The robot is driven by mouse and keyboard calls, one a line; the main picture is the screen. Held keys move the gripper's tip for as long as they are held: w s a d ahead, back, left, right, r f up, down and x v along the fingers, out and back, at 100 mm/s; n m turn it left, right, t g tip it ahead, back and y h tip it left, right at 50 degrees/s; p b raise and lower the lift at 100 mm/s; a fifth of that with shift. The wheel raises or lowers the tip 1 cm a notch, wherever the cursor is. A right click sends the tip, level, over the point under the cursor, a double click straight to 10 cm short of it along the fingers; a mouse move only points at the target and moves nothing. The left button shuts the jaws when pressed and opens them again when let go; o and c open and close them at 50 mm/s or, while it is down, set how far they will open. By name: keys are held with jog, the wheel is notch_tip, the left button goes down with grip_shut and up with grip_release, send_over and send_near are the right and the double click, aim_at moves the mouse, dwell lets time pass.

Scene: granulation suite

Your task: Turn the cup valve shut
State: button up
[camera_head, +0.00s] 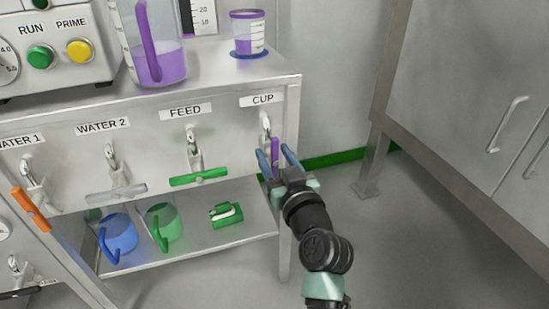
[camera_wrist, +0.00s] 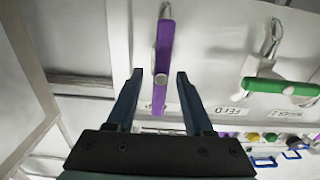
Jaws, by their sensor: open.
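The cup valve has a purple handle (camera_head: 275,158) below the CUP label (camera_head: 263,99), at the right end of the bench front. The handle stands nearly upright, in line with its metal pipe. My gripper (camera_head: 276,154) is open at the handle, with one blue finger on each side of it. In the wrist view the purple handle (camera_wrist: 164,45) runs lengthwise between the spread fingertips (camera_wrist: 160,75), with a gap on both sides. I cannot tell whether a finger touches it.
To the left, the feed valve's green handle (camera_head: 198,177) and the grey handle (camera_head: 116,194) lie crosswise; the orange handle (camera_head: 31,209) slants. A purple-filled cup (camera_head: 247,35) and jug (camera_head: 158,67) stand on top. Blue (camera_head: 118,235) and green (camera_head: 163,224) jugs sit on the shelf.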

grip_shut()
dwell(0.3)
jog(key=shift+m, duration=0.4)
jog(key=m+p, duration=0.1)
jog(key=m, duration=0.1)
jog(key=shift+d+m, duration=0.15)
jog(key=shift+m, duration=0.25)
jog(key=m+p, duration=0.1)
jog(key=m, duration=0.1)
jog(key=m+p, duration=0.1)
jog(key=m, duration=0.2)
jog(key=shift+w+d+f, duration=0.1)
jog(key=shift+d, duration=0.1)
jog(key=m+p, duration=0.1)
jog(key=m, duration=0.2)
jog(key=m+p, duration=0.1)
jog(key=m, duration=0.2)
jog(key=f+m+p, duration=0.1)
jog(key=m, duration=0.2)
jog(key=shift+d, duration=0.15)
jog(key=shift+m+p, duration=0.3)
